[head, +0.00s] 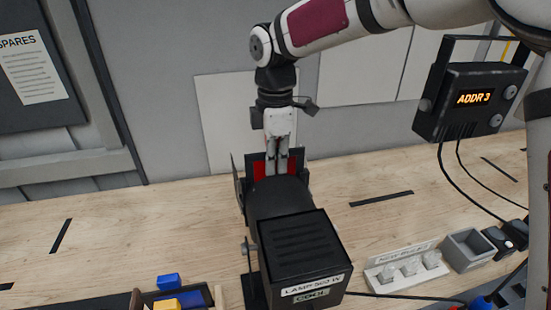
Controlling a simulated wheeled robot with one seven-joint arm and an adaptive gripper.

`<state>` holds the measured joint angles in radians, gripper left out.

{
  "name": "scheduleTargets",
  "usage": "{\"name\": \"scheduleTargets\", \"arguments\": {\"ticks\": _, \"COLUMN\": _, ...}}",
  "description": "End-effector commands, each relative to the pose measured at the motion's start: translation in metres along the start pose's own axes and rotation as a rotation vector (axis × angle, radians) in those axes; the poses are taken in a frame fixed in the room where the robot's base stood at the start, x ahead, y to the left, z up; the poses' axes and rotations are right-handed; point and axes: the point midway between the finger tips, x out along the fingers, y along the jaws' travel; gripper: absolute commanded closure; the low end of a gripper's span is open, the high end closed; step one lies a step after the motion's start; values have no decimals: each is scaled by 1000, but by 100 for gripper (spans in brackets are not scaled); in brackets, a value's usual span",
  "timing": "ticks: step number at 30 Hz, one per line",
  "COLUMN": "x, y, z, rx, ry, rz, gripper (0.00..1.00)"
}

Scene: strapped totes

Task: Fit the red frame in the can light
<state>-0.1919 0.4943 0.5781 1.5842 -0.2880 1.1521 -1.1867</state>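The can light (279,197) is a black lamp on the wooden bench, its boxy back end nearest me and labelled "LAMP 500 W" and "COOL". The red frame (260,169) shows as red patches at the lamp's far end, between dark flaps. My gripper (277,168) points down there from above. Its two fingers are close together in front of the red and look shut on the frame. The fingertips and the frame's lower part are hidden behind the lamp body, so I cannot tell how deep the frame sits.
A white rack (407,268) with several pale plugs and a grey open box (468,250) stand right of the lamp. A display box (470,100) reading "ADDR 3" hangs at right with cables. Blue and yellow blocks (169,282) lie at front left.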

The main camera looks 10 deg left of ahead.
Motion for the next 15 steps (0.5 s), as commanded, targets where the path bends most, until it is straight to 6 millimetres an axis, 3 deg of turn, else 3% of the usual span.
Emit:
{"name": "scheduleTargets", "arguments": {"ticks": 2, "x": 2, "y": 0, "z": 0, "rx": 0, "ry": 0, "rz": -1, "gripper": 100}}
{"name": "scheduleTargets", "arguments": {"ticks": 3, "x": 2, "y": 0, "z": 0, "rx": 0, "ry": 0, "rz": 0, "gripper": 87}}
{"name": "scheduleTargets", "arguments": {"ticks": 5, "x": 2, "y": 0, "z": 0, "rx": 0, "ry": 0, "rz": -1, "gripper": 73}}
{"name": "scheduleTargets", "arguments": {"ticks": 15, "x": 2, "y": -1, "z": 0, "rx": 0, "ry": 0, "rz": -3, "gripper": 72}}
